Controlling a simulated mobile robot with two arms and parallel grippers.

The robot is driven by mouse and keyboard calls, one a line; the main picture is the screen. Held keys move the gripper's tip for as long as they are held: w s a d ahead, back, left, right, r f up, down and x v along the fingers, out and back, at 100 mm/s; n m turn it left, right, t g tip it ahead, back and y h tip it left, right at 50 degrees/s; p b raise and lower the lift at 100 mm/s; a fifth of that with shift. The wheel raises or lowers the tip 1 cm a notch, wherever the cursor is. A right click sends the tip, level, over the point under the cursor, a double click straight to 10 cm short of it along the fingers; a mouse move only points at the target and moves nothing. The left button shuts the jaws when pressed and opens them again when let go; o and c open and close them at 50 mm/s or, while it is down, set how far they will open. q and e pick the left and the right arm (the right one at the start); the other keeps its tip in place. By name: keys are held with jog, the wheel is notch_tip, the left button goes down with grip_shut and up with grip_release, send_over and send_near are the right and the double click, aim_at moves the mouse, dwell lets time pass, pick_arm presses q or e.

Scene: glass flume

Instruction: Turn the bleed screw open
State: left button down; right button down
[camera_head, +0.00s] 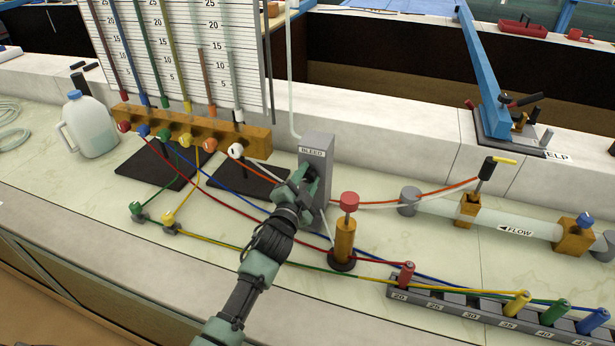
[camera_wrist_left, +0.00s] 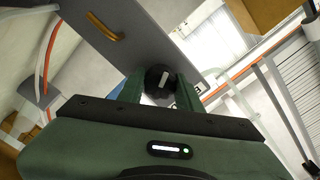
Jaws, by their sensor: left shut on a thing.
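The grey bleed block (camera_head: 318,146) with its "BLEED" label stands upright at the middle of the bench in the head view. My left gripper (camera_head: 303,184) is at its front face, below the label, and hides the screw there. In the left wrist view the bleed screw (camera_wrist_left: 158,79) is a round black knob with a white line, set on the grey face of the block (camera_wrist_left: 140,35). The white line is slightly tilted from upright in that picture. The two green fingers of my left gripper (camera_wrist_left: 160,90) are shut on the knob, one on each side. My right gripper is not in view.
A brass post with a red knob (camera_head: 348,202) stands just right of my left gripper. Coloured tubes run across the bench to the numbered rack (camera_head: 450,306). A wooden manifold (camera_head: 190,130) stands left, the clear flow pipe (camera_head: 510,225) right.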

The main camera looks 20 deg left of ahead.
pick_arm(q)
jog(key=shift+f+n, duration=0.15)
jog(key=shift+n, duration=0.35)
jog(key=c, duration=1)
grip_release()
jog(key=shift+o, duration=0.2)
jog(key=shift+s, duration=0.1)
jog(key=s, duration=0.7)
jog(key=shift+s+a+b, duration=0.15)
jog(key=shift+s+b, duration=0.15)
jog(key=shift+s, duration=0.05)
